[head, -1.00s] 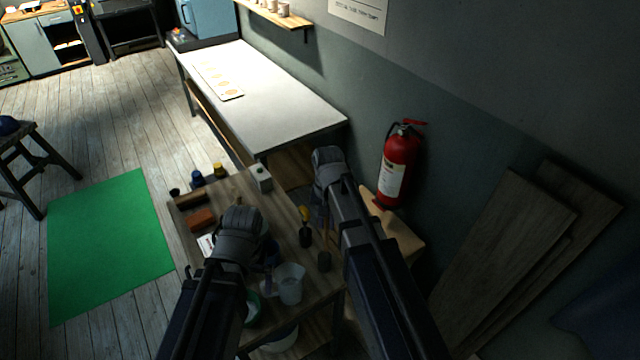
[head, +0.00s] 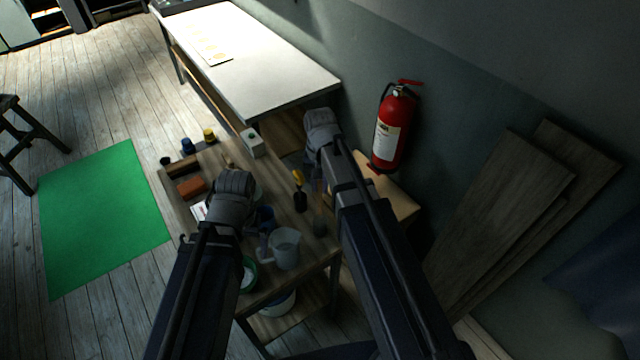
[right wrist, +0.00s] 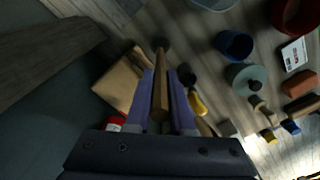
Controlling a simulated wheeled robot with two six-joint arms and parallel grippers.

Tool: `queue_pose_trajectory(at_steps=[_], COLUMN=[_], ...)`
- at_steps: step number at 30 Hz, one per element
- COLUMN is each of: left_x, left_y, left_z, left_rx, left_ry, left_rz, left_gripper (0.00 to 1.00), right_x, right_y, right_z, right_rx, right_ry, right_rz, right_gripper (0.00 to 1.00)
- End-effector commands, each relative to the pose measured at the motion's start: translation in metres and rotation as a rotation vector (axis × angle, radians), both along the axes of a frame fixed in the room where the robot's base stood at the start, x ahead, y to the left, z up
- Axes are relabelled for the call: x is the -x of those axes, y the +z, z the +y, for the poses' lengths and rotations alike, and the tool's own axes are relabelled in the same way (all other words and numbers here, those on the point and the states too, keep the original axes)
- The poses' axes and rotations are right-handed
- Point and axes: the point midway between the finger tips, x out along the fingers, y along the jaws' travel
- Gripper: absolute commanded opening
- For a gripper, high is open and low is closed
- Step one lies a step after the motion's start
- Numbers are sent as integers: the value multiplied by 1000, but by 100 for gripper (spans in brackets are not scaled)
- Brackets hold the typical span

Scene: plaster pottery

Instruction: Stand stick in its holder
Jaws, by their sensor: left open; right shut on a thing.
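My right gripper (right wrist: 160,95) is shut on a light wooden stick (right wrist: 159,85), which runs between its two purple fingers. In the head view a dark small cylinder (head: 320,228) stands on the table below that gripper. My left gripper (head: 236,190) is open above the table's left part; its fingertips are mostly hidden.
A yellow-handled tool (head: 299,180) stands in a dark piece nearby. A clear jug (head: 284,249), blue cup (head: 265,217), brick-red block (head: 192,187) and small jars (head: 188,146) crowd the table. A fire extinguisher (head: 391,130) and leaning boards (head: 500,215) are at the right.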

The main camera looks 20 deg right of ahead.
Motion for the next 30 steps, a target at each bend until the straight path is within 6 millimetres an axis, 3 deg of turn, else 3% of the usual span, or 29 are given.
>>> queue_pose_trajectory(at_steps=[21,30], left_x=[0,0], left_y=[-59,-76], left_z=[0,0], left_rx=[-2,-2], left_ry=[-12,-10], left_rz=[1,0], left_gripper=[100,100], right_x=[0,0], right_y=[-59,-76], right_z=[0,0], right_rx=[0,0], right_ry=[0,0], right_rz=[0,0], right_gripper=[0,0])
